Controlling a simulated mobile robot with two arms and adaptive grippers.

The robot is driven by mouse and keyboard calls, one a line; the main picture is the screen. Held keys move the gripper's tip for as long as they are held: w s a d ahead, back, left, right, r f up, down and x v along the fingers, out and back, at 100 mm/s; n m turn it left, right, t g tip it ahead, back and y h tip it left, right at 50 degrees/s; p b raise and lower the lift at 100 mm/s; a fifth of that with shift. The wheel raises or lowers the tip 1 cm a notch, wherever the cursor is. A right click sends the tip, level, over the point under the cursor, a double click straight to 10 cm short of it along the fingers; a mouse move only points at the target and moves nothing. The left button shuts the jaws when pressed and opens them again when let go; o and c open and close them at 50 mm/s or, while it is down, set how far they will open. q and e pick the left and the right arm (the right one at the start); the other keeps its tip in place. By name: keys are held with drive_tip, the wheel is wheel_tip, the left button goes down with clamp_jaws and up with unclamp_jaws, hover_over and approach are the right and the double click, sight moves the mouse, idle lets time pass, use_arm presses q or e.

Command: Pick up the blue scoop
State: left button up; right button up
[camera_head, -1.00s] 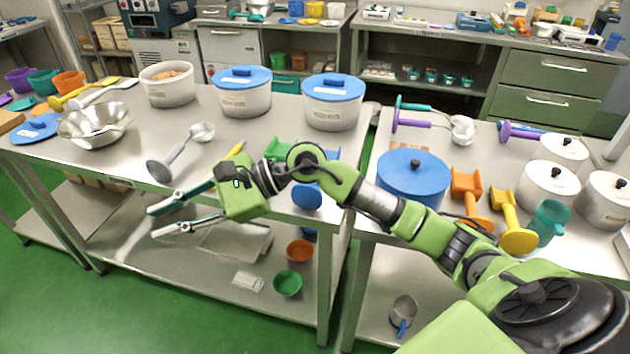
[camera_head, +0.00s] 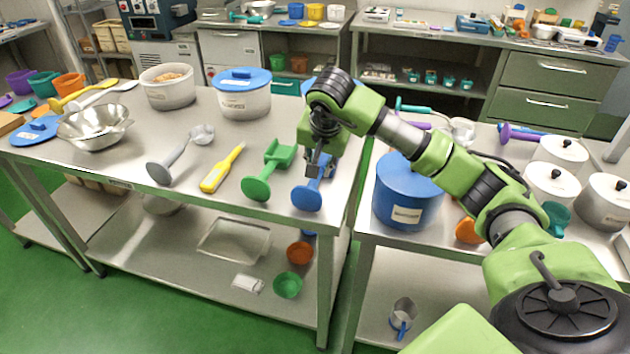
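The blue scoop (camera_head: 307,198) lies near the front right corner of the left steel table, with its round blue end toward me. The rest of it runs back under my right gripper (camera_head: 316,172), which partly hides it. That gripper points down at the scoop's middle. Its fingers are seen nearly edge-on, so I cannot tell whether they are open or shut, or whether they touch the scoop. The scoop appears to rest on the table. My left gripper is not in view.
A green scoop (camera_head: 258,188) lies just left of the blue one, then a yellow-handled tool (camera_head: 222,168) and a grey ladle (camera_head: 160,172). A blue pot (camera_head: 405,205) stands on the right table across a gap. Lidded tubs (camera_head: 243,98) stand behind.

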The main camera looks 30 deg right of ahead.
drive_tip(key=x, duration=0.2)
drive_tip(key=p+x, duration=0.1)
drive_tip(key=x, duration=0.4)
drive_tip(key=shift+a+f, duration=0.3)
clamp_jaws()
